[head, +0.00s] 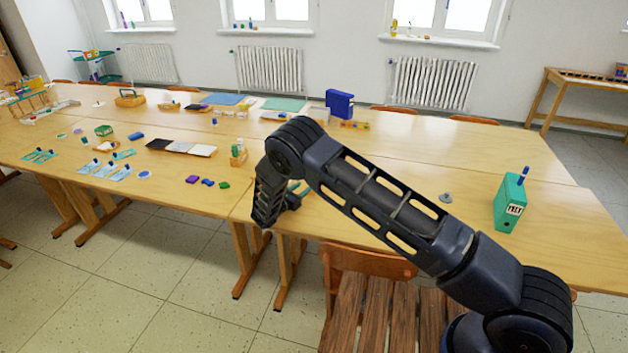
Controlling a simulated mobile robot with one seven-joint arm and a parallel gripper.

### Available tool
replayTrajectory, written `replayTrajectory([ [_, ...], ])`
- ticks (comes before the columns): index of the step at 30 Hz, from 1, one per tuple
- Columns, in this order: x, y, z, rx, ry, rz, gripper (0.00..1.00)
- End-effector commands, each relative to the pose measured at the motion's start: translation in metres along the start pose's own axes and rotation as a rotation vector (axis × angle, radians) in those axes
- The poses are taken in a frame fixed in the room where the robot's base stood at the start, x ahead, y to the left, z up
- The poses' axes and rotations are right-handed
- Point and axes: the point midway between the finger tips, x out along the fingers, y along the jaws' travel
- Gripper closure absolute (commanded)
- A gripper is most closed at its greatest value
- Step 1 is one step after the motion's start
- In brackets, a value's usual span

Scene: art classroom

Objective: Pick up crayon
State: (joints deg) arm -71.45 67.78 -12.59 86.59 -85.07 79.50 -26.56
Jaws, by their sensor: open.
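My arm reaches over the table from the lower right. My gripper (290,203) hangs low at the table's front edge, in the middle of the view. It is open, and its fingers are mostly hidden behind my arm. A small teal-green thing (304,188) lies on the table just right of the gripper, partly covered; I cannot tell whether it is a crayon. A blue stick (523,172), which could be a crayon or a marker, stands upright at the top of a green box file (510,204) at the right, far from the gripper.
The long wooden table (400,150) holds many small things on its left half. A cup with sticks (238,155) stands left of my arm. A blue binder (340,104) stands at the back. A wooden chair (365,262) is at the front edge. Table right of my arm is mostly clear.

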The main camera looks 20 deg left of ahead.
Motion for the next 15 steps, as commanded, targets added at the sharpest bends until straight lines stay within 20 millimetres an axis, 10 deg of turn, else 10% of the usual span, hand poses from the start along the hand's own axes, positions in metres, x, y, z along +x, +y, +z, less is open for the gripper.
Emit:
replayTrajectory([
  [15, 0.051, 0.007, 0.002, 0.0, 0.001, -0.003, 0.59],
])
